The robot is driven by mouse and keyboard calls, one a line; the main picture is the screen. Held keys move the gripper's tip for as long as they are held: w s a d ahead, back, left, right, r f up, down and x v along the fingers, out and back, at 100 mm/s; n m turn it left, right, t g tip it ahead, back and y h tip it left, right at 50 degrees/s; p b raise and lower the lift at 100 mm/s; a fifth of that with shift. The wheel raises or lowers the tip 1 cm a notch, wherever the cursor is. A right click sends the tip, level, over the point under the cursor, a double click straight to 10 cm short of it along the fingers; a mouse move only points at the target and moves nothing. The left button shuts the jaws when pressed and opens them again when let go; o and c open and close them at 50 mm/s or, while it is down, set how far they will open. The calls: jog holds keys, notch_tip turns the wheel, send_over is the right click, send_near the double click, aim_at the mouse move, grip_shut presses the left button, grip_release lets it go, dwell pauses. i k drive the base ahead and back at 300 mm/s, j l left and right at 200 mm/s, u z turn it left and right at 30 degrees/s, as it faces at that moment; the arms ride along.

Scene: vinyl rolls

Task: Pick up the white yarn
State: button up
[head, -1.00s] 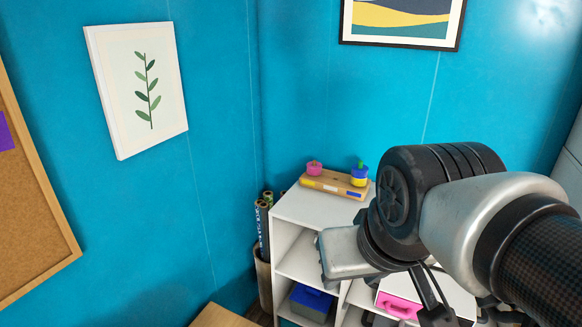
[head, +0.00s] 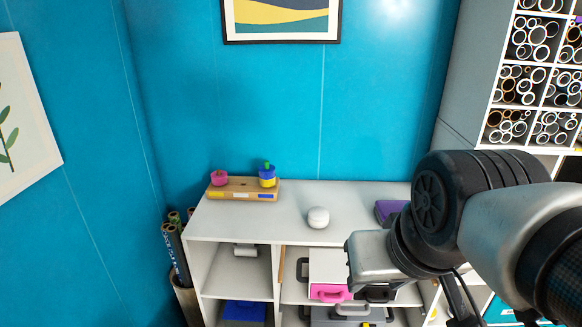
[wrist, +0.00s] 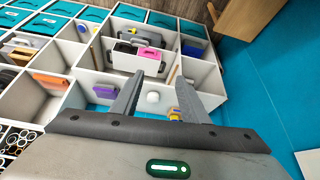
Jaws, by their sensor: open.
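The white yarn (head: 318,217) is a small round white ball on top of the white shelf unit (head: 340,192), right of a wooden board. In the wrist view the white yarn (wrist: 153,97) shows between and beyond the two fingers of my gripper (wrist: 155,90). My gripper is open and empty, some way from the yarn. In the head view my arm fills the lower right and the fingers are hard to make out.
Dark rolls (head: 175,250) stand left of the shelf. Blue walls close the back.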

aim_at(318, 217)
jog(key=i+j+z, duration=0.1)
jog(key=i, duration=0.35)
jog(key=i+j+z, duration=0.1)
jog(key=i+j, duration=0.15)
jog(key=i, duration=0.2)
